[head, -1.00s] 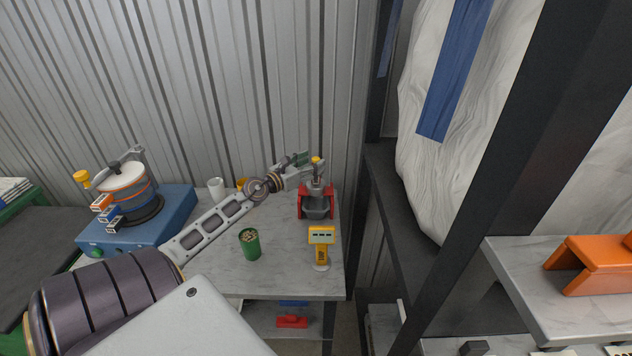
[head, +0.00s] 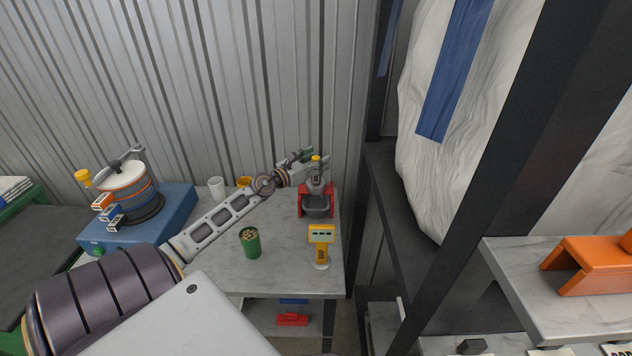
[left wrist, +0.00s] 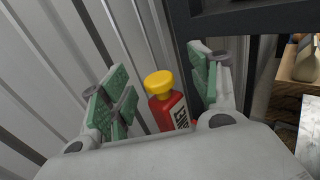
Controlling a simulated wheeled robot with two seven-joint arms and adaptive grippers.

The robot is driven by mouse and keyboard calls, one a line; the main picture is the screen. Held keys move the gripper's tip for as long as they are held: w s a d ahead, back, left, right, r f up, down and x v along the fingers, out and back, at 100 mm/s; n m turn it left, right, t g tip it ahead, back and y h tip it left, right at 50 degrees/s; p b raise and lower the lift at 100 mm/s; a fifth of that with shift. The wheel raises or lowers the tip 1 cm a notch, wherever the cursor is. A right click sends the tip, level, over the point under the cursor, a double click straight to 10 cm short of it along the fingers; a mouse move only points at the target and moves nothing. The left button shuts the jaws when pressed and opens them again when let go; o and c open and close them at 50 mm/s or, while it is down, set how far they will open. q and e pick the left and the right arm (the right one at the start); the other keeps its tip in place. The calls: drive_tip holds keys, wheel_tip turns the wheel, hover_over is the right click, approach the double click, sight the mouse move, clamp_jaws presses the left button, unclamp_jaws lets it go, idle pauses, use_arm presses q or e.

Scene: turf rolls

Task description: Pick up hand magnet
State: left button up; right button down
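A red body with a yellow round knob and a white lettered label shows in the left wrist view (left wrist: 168,108); it may be the hand magnet, but I cannot tell for sure. My right gripper is not in view.
The marble-topped table (head: 285,270) also holds a green cup (head: 250,243), a yellow handheld device (head: 321,247), a white cup (head: 217,188) and a blue machine with a drum (head: 130,195). A corrugated wall (head: 250,80) stands behind; a dark rack post (head: 485,150) is at right.

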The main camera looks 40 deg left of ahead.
use_arm(q)
clamp_jaws()
drive_tip(key=shift+r, duration=0.3)
idle(0.4)
drive_tip(key=shift+r+p, duration=0.9)
drive_tip(key=shift+r, duration=0.25)
wheel_tip(320, 180, up, 5)
drive_tip(key=p, duration=0.4)
drive_tip(key=shift+r+p, duration=1)
drive_tip(key=shift+r, duration=0.1)
